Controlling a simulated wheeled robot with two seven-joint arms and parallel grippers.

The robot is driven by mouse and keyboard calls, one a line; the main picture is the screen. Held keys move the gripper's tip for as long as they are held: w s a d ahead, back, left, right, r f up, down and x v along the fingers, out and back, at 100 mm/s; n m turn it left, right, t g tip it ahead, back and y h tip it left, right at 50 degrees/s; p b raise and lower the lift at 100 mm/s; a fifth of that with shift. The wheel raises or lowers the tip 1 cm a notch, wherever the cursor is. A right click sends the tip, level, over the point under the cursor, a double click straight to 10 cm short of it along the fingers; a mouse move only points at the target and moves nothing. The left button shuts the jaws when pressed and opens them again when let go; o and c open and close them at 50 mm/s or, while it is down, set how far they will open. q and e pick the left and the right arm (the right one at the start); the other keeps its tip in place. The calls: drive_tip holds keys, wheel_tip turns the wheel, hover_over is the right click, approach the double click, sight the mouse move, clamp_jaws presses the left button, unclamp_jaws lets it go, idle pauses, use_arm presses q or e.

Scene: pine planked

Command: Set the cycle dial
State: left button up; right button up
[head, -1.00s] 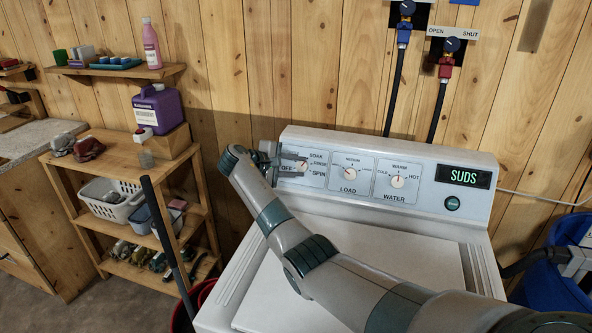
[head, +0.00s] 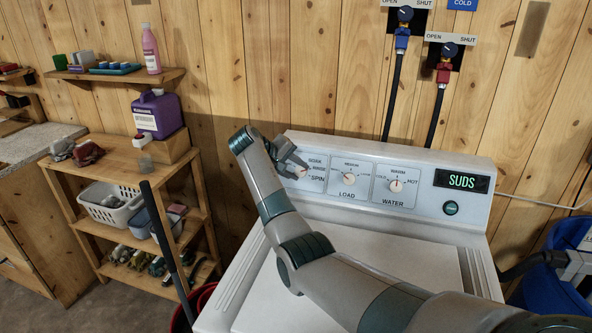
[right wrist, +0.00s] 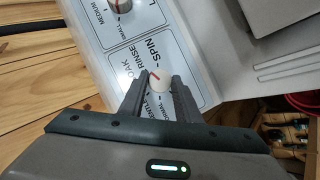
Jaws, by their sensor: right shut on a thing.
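The cycle dial (head: 302,172) is the leftmost knob on the washer's control panel (head: 420,180), partly hidden by my gripper in the head view. My right gripper (head: 297,166) is at this knob, its fingers tilted down to the right. In the right wrist view the fingers of my right gripper (right wrist: 160,88) are shut on either side of the pale cycle dial (right wrist: 161,83). Its red pointer faces up-left, toward the RINSE and SOAK labels; I cannot tell the exact mark. SPIN shows beyond them. My left gripper is out of view.
The load dial (head: 348,180) and water dial (head: 396,185) sit to the right, then a display (head: 462,181) reading SUDS and a round button (head: 450,208). A wooden shelf unit (head: 110,150) stands left. A blue bin (head: 550,268) stands right.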

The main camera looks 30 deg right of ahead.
drive_tip(key=shift+s+f, duration=0.1)
drive_tip(key=shift+f, duration=0.05)
drive_tip(key=o, duration=1.1)
drive_tip(key=shift+c, duration=0.2)
use_arm(q)
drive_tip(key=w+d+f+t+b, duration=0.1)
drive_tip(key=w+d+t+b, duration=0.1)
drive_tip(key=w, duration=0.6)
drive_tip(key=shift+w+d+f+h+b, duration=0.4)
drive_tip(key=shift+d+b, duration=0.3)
drive_tip(key=shift+b, duration=0.45)
use_arm(e)
drive_tip(key=v, duration=1.7)
drive_tip(key=shift+r, duration=0.3)
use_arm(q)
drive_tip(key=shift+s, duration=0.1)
use_arm(e)
drive_tip(key=shift+a, duration=0.1)
